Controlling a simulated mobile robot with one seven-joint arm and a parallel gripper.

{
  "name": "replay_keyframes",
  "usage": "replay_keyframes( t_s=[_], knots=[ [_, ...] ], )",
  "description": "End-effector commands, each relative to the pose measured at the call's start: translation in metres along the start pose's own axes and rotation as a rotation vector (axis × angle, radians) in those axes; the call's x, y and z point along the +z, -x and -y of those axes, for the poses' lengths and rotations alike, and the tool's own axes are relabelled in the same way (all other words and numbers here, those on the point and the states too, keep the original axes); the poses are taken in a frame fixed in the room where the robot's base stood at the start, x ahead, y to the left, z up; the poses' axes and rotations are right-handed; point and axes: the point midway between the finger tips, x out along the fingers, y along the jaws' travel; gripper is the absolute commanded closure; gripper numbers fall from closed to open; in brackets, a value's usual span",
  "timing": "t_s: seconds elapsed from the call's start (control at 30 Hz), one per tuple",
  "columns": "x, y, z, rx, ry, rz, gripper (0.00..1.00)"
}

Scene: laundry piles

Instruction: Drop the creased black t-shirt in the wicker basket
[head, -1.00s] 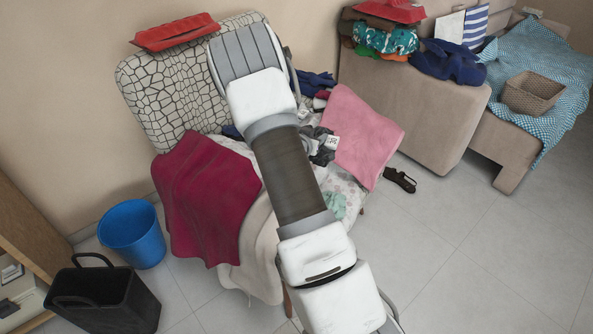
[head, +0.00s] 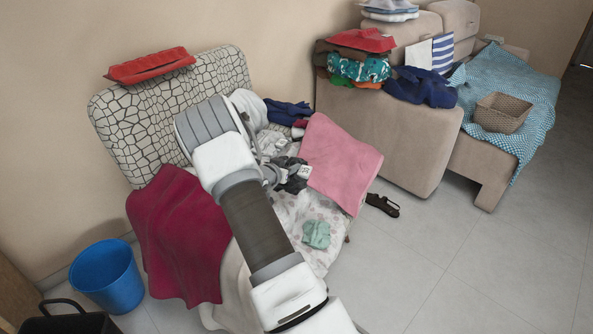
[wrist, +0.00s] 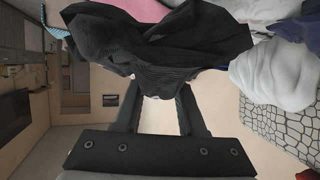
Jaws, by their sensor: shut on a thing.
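The black t-shirt (wrist: 150,45) hangs bunched and creased from my gripper (wrist: 160,97) in the wrist view, hiding the fingertips. My gripper is shut on it. In the head view my gripper (head: 272,174) is partly hidden by my arm, over the clothes-covered armchair, with a dark bunched cloth (head: 292,182) at its end. How high the shirt is above the pile is hard to tell. The wicker basket (head: 490,122) sits at the right on a blue checked blanket, well apart from my gripper. Its inside is only partly seen.
A pink cloth (head: 340,163) lies right of my gripper, a crimson cloth (head: 175,240) at the left. The sofa (head: 400,135) bears folded clothes and a navy garment (head: 422,87). A blue bucket (head: 107,278) stands at lower left. The floor at lower right is mostly clear, with a dark shoe (head: 383,205).

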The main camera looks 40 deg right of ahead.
Motion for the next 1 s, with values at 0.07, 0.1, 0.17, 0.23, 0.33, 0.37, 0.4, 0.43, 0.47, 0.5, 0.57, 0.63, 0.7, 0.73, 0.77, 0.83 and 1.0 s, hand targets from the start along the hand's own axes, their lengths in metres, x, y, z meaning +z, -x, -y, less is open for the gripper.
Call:
replay_keyframes(
  t_s=[0.07, 0.1, 0.17, 0.23, 0.33, 0.37, 0.4, 0.43, 0.47, 0.5, 0.57, 0.63, 0.7, 0.73, 0.77, 0.83, 1.0],
  knots=[
    [0.01, -0.01, 0.018, -0.003, -0.001, -0.002, 1.0],
    [0.014, -0.013, 0.025, -0.002, -0.001, -0.002, 1.0],
    [0.019, -0.019, 0.035, -0.002, -0.002, -0.002, 1.0],
    [0.024, -0.025, 0.047, -0.001, -0.002, -0.003, 1.0],
    [0.03, -0.031, 0.06, -0.001, -0.002, -0.001, 1.0],
    [0.036, -0.034, 0.061, 0.0, 0.0, 0.0, 1.0],
    [0.044, -0.036, 0.06, 0.001, 0.002, 0.001, 1.0],
    [0.048, -0.038, 0.06, 0.001, 0.002, 0.0, 1.0],
    [0.051, -0.039, 0.06, 0.001, 0.001, 0.0, 1.0],
    [0.054, -0.041, 0.059, 0.001, 0.001, 0.0, 1.0],
    [0.058, -0.042, 0.059, 0.001, 0.0, 0.0, 1.0],
    [0.06, -0.043, 0.059, 0.001, 0.0, -0.001, 1.0],
    [0.061, -0.043, 0.059, 0.0, 0.0, -0.001, 1.0],
    [0.061, -0.043, 0.059, 0.0, 0.0, -0.001, 1.0],
    [0.061, -0.043, 0.059, 0.0, 0.0, -0.001, 1.0],
    [0.06, -0.043, 0.059, 0.0, -0.001, -0.001, 1.0],
    [0.062, -0.044, 0.059, 0.0, 0.0, -0.001, 1.0]
  ],
)
